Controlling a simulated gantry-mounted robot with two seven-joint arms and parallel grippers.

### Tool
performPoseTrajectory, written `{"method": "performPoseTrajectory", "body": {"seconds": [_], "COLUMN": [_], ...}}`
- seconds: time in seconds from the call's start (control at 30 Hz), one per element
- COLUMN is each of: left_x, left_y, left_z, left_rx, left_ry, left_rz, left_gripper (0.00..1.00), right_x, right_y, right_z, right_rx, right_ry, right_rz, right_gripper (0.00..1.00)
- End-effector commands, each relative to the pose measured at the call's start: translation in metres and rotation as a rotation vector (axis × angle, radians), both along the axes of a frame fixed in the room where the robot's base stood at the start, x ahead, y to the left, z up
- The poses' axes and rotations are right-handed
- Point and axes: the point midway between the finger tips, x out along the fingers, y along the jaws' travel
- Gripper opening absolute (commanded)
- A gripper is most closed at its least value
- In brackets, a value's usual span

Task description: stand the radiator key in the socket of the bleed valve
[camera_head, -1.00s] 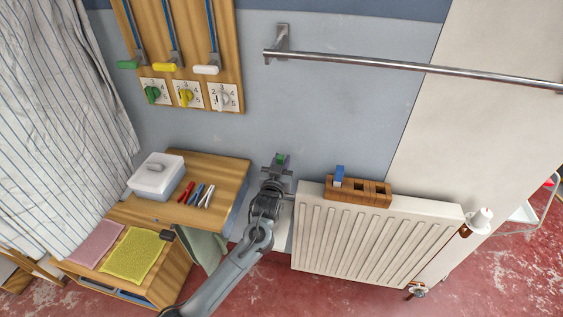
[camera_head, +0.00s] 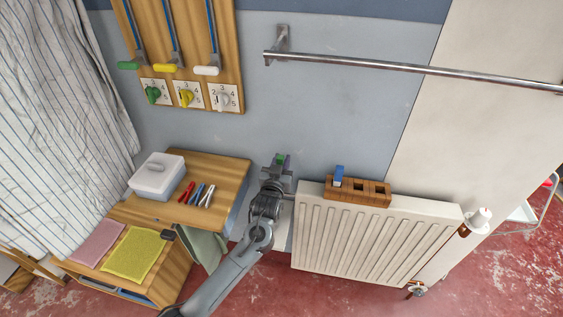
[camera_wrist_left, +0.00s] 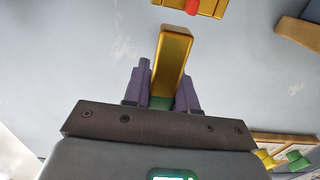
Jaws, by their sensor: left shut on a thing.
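My left gripper (camera_head: 279,163) is shut and points up toward the wall, just left of the radiator's top left corner. In the left wrist view, its two purple fingers (camera_wrist_left: 163,82) grip the radiator key (camera_wrist_left: 174,52), which shows as a gold bar with a green part low between the fingers. In the head view only a small green patch of the key (camera_head: 280,158) shows at the fingertips. My right gripper is not in view.
The white radiator (camera_head: 370,240) carries a wooden block (camera_head: 366,194) with a blue piece in its left slot. A metal rail (camera_head: 400,65) crosses the wall above. A wooden table (camera_head: 225,180) with a white box and pliers stands left. Bare wall lies above the gripper.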

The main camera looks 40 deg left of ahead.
Motion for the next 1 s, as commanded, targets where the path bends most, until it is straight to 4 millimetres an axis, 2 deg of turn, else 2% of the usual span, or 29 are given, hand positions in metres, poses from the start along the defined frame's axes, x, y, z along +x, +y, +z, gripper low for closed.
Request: {"method": "performPoseTrajectory", "body": {"seconds": [0.37, 1.0], "left_x": [0.0000, 0.0000], "left_y": [0.0001, 0.0001], "left_z": [0.0008, -0.0057], "left_rx": [0.000, 0.000], "left_ry": [-0.001, 0.000], "left_rz": [0.000, 0.000], "left_gripper": [0.00, 0.00], "right_x": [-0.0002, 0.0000], "right_y": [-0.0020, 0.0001], "right_z": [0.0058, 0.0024], "right_rx": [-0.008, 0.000], "right_ry": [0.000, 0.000], "right_rz": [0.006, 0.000], "right_gripper": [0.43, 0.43]}}
